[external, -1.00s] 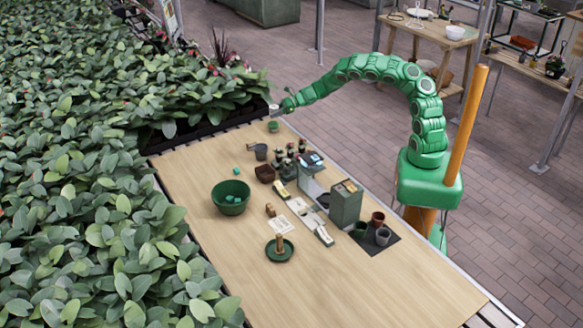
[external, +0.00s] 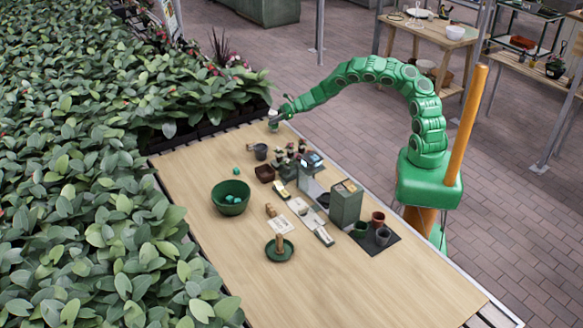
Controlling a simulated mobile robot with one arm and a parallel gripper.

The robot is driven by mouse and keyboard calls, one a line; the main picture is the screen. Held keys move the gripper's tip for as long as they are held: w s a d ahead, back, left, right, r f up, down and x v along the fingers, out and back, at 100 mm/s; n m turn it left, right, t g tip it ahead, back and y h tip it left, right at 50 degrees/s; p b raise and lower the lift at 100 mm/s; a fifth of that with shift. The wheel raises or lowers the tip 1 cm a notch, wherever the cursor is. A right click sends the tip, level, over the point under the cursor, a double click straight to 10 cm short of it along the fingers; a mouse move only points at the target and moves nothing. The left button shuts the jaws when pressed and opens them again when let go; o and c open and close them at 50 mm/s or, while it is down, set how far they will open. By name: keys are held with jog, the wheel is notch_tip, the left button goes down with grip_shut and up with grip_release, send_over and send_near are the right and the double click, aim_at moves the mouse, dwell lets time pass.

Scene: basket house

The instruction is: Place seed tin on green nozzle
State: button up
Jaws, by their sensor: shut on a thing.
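My gripper (external: 276,117) is at the far end of the wooden table, reaching in from the right. It is shut on a small pale grey tin (external: 272,113), which I take to be the seed tin. The tin is right above a small green piece (external: 273,127) on the table, likely the green nozzle. The two overlap in the picture; I cannot tell if they touch. The fingertips are too small to see clearly.
A green bowl (external: 231,197) with teal pieces is nearer. Dense leafy plants (external: 90,150) line the left edge. The table's near part is clear.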

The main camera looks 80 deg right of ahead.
jog(key=o, duration=1)
jog(key=shift+o, duration=0.2)
jog(key=v, duration=1.2)
